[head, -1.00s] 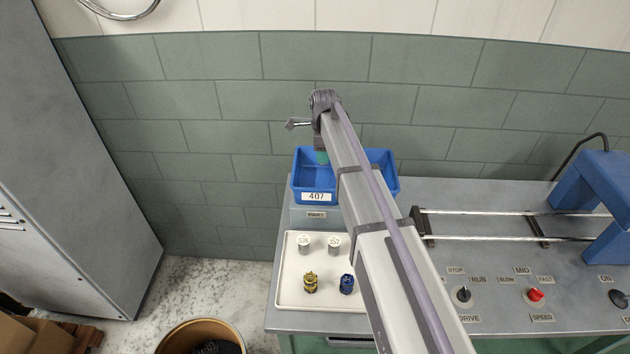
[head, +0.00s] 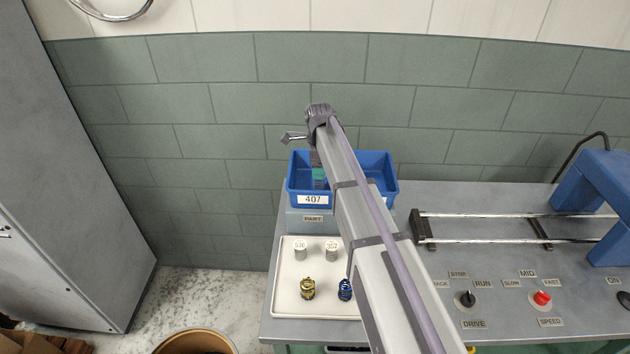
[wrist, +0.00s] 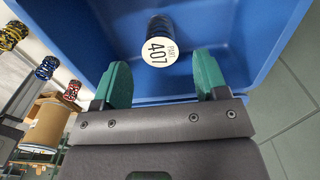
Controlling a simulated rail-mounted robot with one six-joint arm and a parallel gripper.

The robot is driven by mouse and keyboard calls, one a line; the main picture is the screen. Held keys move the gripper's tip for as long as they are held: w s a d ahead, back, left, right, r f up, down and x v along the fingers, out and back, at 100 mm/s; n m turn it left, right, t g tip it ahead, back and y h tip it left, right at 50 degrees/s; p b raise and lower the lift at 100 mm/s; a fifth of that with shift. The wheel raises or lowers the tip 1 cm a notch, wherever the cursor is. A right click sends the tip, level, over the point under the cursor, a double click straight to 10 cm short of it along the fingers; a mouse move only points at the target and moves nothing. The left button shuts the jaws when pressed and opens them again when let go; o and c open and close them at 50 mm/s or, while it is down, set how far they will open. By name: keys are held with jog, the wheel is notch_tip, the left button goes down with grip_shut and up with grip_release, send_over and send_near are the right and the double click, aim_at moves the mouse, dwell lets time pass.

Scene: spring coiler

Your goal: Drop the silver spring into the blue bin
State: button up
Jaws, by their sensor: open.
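The blue bin (head: 297,180), labelled 407, stands at the back left of the bench; its blue inside fills the top of the wrist view (wrist: 240,25). My gripper (head: 319,175) is inside or just over the bin, partly hidden by my arm. In the wrist view its two green fingers (wrist: 160,75) are apart, with nothing between them. A coil with a round white end marked PART 407 (wrist: 160,50), seemingly the silver spring, is just beyond the fingertips, against the bin's blue interior. I cannot tell whether it touches the bin floor.
A white tray (head: 283,270) in front of the bin holds a yellow spring (head: 307,289), a blue spring (head: 345,290) and two pale cylinders with numbered tops. Rails (head: 490,215) and control knobs lie to the right. A wall stands close behind the bin.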

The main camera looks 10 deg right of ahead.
notch_tip(320, 180, up, 11)
jog(key=p, duration=1)
jog(key=shift+p, duration=0.4)
jog(key=shift+f, duration=0.15)
jog(key=s+f+n+b, duration=0.2)
jog(key=s+n+b, duration=0.1)
jog(key=s+n, duration=0.4)
jog(key=s+f+n+b, duration=0.2)
jog(key=s+n, duration=0.4)
jog(key=s, duration=0.7)
jog(key=s+f+n+b, duration=0.3)
jog(key=s+n, duration=0.4)
jog(key=s, duration=0.3)
jog(key=shift+f+n+b, duration=0.3)
jog(key=shift+f, duration=0.45)
